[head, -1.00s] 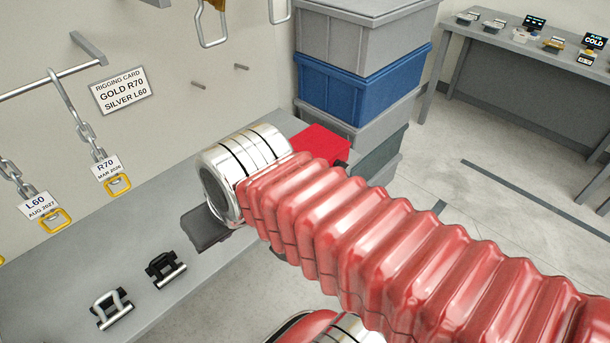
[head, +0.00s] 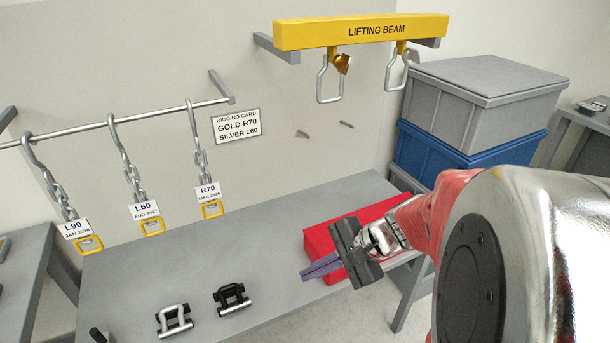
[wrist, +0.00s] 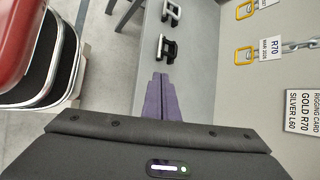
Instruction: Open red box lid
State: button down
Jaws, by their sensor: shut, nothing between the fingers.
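The red box (head: 318,240) sits on the grey bench near its right end in the head view. My gripper and arm hide much of it, and its lid edge and any handle are not clear. My gripper (head: 306,275) is in front of the box, its purple fingers together and empty, pointing left along the bench. Whether the fingers touch the box cannot be told. In the wrist view the closed fingers (wrist: 160,76) point along the bench, and the red box does not show.
A silver shackle (head: 174,320) and a black one (head: 231,298) lie on the bench (head: 200,260). Tagged chains (head: 205,185) hang from a rail behind. A yellow lifting beam (head: 360,32) is on the wall. Stacked bins (head: 480,100) stand at the right.

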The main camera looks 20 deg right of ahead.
jog(key=d+f+m+t+h, duration=0.3)
jog(key=d+m, duration=0.7)
jog(key=d, duration=0.4)
jog(key=s+d+f+m+t+h, duration=0.1)
jog(key=d+f+m+t+h, duration=0.2)
jog(key=d, duration=1.1)
notch_tip(320, 180, down, 4)
jog(key=m+t, duration=0.2)
jog(key=m, duration=0.4)
jog(key=shift+d+m+t+h, duration=0.3)
jog(key=shift+d+m+t, duration=0.05)
jog(key=shift+m+t, duration=0.05)
jog(key=x, duration=0.9)
jog(key=shift+w, duration=0.4)
jog(key=shift+a, duration=0.1)
jog(key=shift+r, duration=0.4)
